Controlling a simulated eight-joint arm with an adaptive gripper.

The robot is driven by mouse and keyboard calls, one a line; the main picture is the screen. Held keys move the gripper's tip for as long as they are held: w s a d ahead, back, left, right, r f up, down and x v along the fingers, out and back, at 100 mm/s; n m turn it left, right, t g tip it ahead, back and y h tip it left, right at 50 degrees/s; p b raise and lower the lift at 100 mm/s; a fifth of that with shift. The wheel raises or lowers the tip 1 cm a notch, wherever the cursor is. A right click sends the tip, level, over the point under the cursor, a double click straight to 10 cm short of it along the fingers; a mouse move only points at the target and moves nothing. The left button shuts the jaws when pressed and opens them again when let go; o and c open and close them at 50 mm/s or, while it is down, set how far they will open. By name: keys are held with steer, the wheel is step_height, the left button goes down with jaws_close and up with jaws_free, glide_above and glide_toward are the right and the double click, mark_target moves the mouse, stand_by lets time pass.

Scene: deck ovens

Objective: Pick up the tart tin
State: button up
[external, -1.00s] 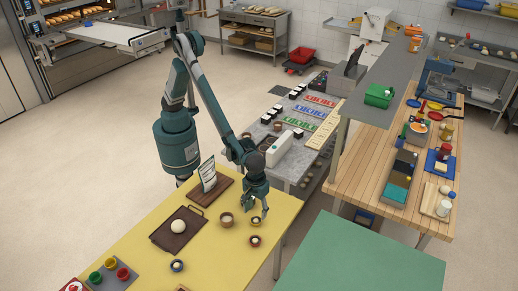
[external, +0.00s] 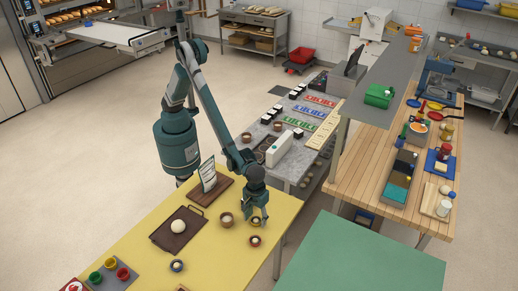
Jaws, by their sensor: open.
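My gripper (external: 254,220) is open and points down over the yellow table (external: 140,237), near its right edge. Small round cups or tins stand on this table. One brownish tin with pale contents (external: 255,241) is just below and in front of my fingers. Another brown tin with pale contents (external: 226,219) stands to the left of my gripper. I cannot tell which of these is the tart tin. The gap between the fingers and the nearest tin is too small to judge.
A dark tray with a pale dough ball (external: 179,226) lies left of my gripper. A wooden board with an upright card (external: 208,177) stands behind it. A grey holder with coloured cups (external: 111,274) is at the front left. A grey stone counter (external: 262,131) adjoins behind.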

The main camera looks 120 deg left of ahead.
steer(key=shift+f, duration=0.35)
stand_by(0.3)
steer(key=c, duration=0.9)
